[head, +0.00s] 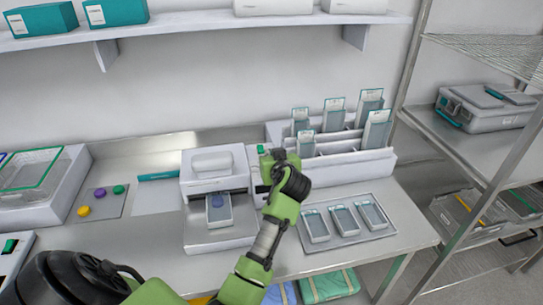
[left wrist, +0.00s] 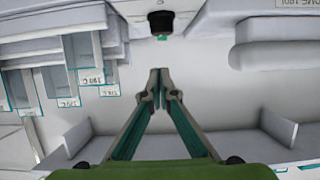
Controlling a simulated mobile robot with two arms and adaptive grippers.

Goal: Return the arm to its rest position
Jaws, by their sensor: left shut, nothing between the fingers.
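My left arm reaches up from the bottom of the head view. Its green and black left gripper (head: 268,165) is beside the right side of the white machine (head: 213,168), in front of the white rack. In the left wrist view the left gripper's two fingers (left wrist: 160,82) meet at their tips, shut and empty. A dark button with a green face (left wrist: 160,24) is just beyond the fingertips, apart from them in that picture; a green button (head: 262,149) also shows in the head view. My right gripper is not in view.
The rack (head: 345,160) holds several upright clear trays. A metal tray (head: 337,212) with three clear trays lies to the right of my arm.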

